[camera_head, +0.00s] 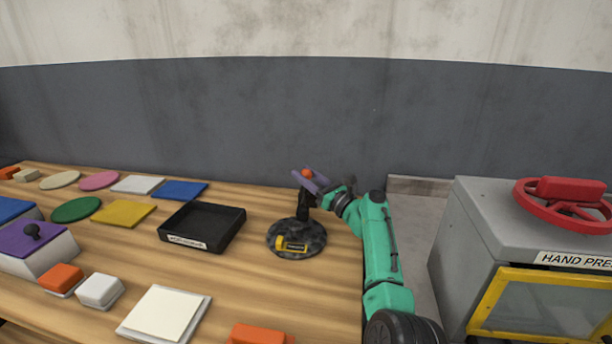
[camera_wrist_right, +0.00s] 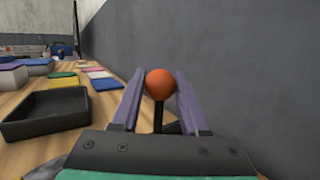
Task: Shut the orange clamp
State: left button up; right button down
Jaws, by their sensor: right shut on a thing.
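The clamp shows as an orange ball knob (camera_head: 307,173) on a black lever and post (camera_head: 303,205), standing on a dark mottled round base (camera_head: 312,246) near the right end of the wooden table. My right gripper (camera_head: 309,180) is at the top of the lever, its purple fingers on both sides of the knob. In the right wrist view the orange knob (camera_wrist_right: 159,84) sits between the two fingertips (camera_wrist_right: 160,90), with the black lever below it. The gripper is shut on the knob. The lower clamp is partly hidden in the wrist view. My left gripper is not in view.
A black tray (camera_head: 234,226) stands left of the round base. A yellow label piece (camera_head: 292,246) is on the base's front. Coloured flat discs and plates lie at the left. A grey hand press (camera_head: 455,243) with a red wheel stands at the right.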

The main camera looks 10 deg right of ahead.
jog(key=shift+c, duration=2.2)
grip_release()
jog(key=shift+a+f, duration=0.1)
jog(key=shift+r, duration=0.45)
notch_tip(320, 180, up, 19)
jog(key=p, duration=0.2)
